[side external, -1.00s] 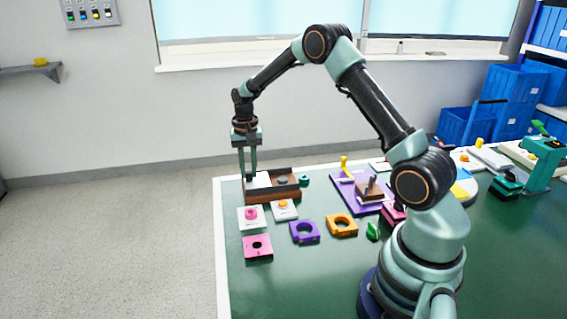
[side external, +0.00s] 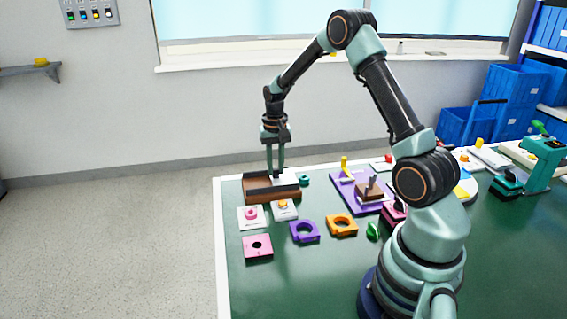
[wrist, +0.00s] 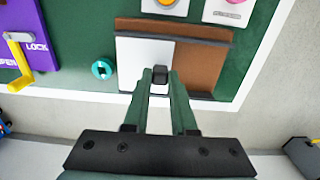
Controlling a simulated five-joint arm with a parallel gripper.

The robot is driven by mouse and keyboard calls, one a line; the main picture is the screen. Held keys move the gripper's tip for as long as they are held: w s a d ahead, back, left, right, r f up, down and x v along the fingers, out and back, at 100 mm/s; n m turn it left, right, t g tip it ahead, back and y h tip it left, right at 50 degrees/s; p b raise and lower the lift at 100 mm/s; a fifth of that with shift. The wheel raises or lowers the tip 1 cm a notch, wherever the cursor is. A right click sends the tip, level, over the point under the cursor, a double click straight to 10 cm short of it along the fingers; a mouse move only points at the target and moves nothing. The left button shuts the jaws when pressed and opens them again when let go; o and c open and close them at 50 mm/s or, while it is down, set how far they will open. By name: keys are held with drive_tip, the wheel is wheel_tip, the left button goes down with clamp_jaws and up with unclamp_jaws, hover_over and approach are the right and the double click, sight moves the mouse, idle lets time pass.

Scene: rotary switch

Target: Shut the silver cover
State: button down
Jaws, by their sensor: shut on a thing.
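The silver cover (side external: 288,180) looks like a pale flat plate on the brown box (side external: 262,198). In the side view it lies over the right part of the box, and the left part shows brown and bare. In the wrist view the cover (wrist: 131,66) lies over the left part of the box (wrist: 203,66). My gripper (side external: 276,174) points down at the cover. In the wrist view my gripper (wrist: 160,76) is shut on the cover's small dark knob, which the fingers partly hide.
A teal round knob (side external: 304,180) stands close to the box's right end. Plates with an orange button (side external: 283,205) and a pink button (side external: 250,214) sit in front. A purple plate with a yellow lever (side external: 344,166) is to the right.

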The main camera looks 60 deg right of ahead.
sight(277, 168)
drive_tip(key=c, duration=0.7)
unclamp_jaws()
drive_tip(key=shift+s+d+r, duration=0.1)
drive_tip(key=shift+d, duration=0.15)
drive_tip(key=shift+a, duration=0.1)
wheel_tip(277, 168, up, 12)
drive_tip(key=shift+r, duration=0.1)
